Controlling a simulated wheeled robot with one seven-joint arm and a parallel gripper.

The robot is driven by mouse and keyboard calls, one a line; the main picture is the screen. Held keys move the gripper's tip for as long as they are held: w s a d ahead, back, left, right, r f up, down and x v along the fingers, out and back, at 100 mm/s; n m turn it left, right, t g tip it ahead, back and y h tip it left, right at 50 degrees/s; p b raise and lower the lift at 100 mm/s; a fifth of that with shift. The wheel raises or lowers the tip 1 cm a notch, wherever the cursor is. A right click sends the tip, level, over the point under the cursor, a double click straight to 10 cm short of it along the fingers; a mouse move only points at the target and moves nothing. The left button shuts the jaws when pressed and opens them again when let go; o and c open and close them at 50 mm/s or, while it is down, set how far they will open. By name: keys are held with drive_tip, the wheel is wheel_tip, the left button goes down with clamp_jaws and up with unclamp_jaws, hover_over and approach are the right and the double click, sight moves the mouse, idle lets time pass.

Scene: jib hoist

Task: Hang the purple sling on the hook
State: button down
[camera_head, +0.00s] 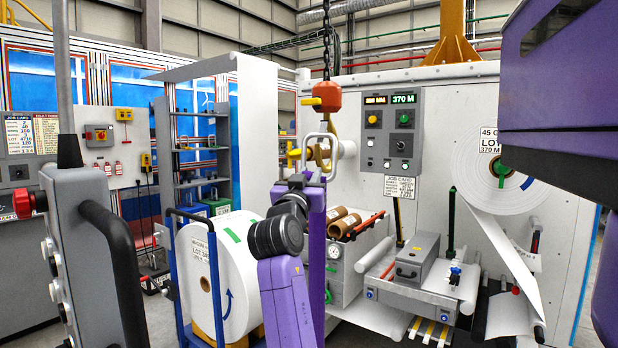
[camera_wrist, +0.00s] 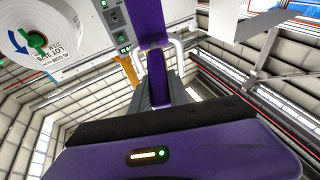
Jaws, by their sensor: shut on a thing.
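The hoist's orange-red hook block (camera_head: 327,96) hangs on a dark chain in the upper middle of the head view. The hook below it is partly covered, and its opening is hard to make out. A pale loop (camera_head: 331,140) stands just under the block, above my gripper (camera_head: 308,180). The purple sling (camera_head: 317,245) hangs down as a strap beside my arm. In the wrist view the purple sling (camera_wrist: 151,22) runs to between the grey fingers of my gripper (camera_wrist: 160,88), which is shut on it. I cannot tell whether the loop touches the hook.
A blue-framed stand with a large white roll (camera_head: 205,275) is left of my arm. Behind is a pale machine with a control panel (camera_head: 390,130), a second roll (camera_head: 480,170) and brown cores (camera_head: 345,222). A grey pendant-like box (camera_head: 80,250) fills the near left.

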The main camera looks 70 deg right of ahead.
drive_tip(key=shift+s+d, duration=0.15)
drive_tip(key=shift+d, duration=0.5)
drive_tip(key=shift+s+d, duration=0.15)
drive_tip(key=shift+d, duration=0.5)
drive_tip(key=shift+d+r, duration=0.1)
drive_tip(key=d, duration=0.2)
drive_tip(key=shift+s+d, duration=0.2)
drive_tip(key=shift+d, duration=0.3)
drive_tip(key=shift+f+b+x, duration=0.15)
drive_tip(key=shift+x, duration=0.55)
drive_tip(key=shift+f+b+x, duration=0.15)
drive_tip(key=shift+x, duration=0.55)
drive_tip(key=shift+s+d, duration=0.2)
